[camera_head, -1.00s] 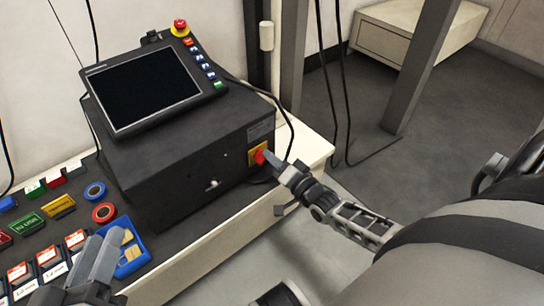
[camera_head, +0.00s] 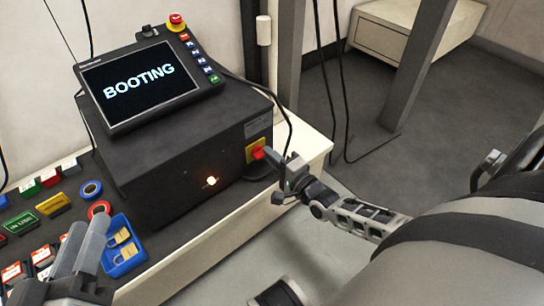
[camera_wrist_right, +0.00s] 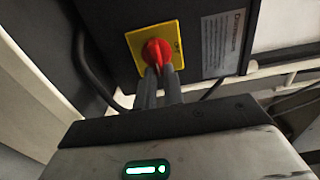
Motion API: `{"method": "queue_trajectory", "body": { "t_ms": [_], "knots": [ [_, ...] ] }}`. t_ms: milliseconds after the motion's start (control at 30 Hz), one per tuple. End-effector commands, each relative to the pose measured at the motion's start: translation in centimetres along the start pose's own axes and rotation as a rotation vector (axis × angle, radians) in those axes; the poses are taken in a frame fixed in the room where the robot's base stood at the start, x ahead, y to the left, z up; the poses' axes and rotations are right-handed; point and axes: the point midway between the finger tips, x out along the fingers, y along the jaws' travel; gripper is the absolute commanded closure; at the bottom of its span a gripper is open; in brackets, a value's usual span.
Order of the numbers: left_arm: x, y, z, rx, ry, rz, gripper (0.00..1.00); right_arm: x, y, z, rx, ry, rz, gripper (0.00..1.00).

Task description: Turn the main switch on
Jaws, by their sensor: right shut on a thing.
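The main switch is a red rotary knob (camera_head: 258,153) on a yellow plate (camera_head: 250,157), on the right part of the black control box's front. The knob also shows in the right wrist view (camera_wrist_right: 156,48). My right gripper (camera_head: 270,157) is shut on the knob, with both fingers against it in the right wrist view (camera_wrist_right: 160,75). The screen (camera_head: 138,82) on top of the box reads "BOOTING". A lamp (camera_head: 211,181) on the box front glows orange. My left gripper (camera_head: 84,245) is at the lower left, away from the switch; its finger gap is unclear.
The control box (camera_head: 175,145) stands on a bench (camera_head: 230,228). A blue tray (camera_head: 122,262), tape rolls and several labelled blocks lie left of the box. An emergency-stop button (camera_head: 176,21) sits above the screen. Cables hang near a grey post (camera_head: 289,55).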

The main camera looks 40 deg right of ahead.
Motion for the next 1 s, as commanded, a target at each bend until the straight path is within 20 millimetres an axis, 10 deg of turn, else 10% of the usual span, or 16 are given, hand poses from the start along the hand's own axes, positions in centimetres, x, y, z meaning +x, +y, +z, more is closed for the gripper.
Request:
{"method": "queue_trajectory", "body": {
  "t_ms": [433, 533, 1000],
  "knots": [
    [0.0, 0.0, 0.3, 0.009, -0.008, 0.003, 0.69, 0.0, 0.1, 0.0, 0.010, 0.000, 0.001, 1.00],
    [0.0, 0.0, 0.3, 0.009, -0.009, 0.003, 0.69, 0.0, 0.1, 0.0, 0.010, 0.000, 0.001, 0.68],
    [-0.1, 0.2, 0.2, -0.003, -0.039, -0.003, 0.69, -1.9, -0.1, 0.0, 0.008, 0.000, 0.003, 0.68]
  ]
}}
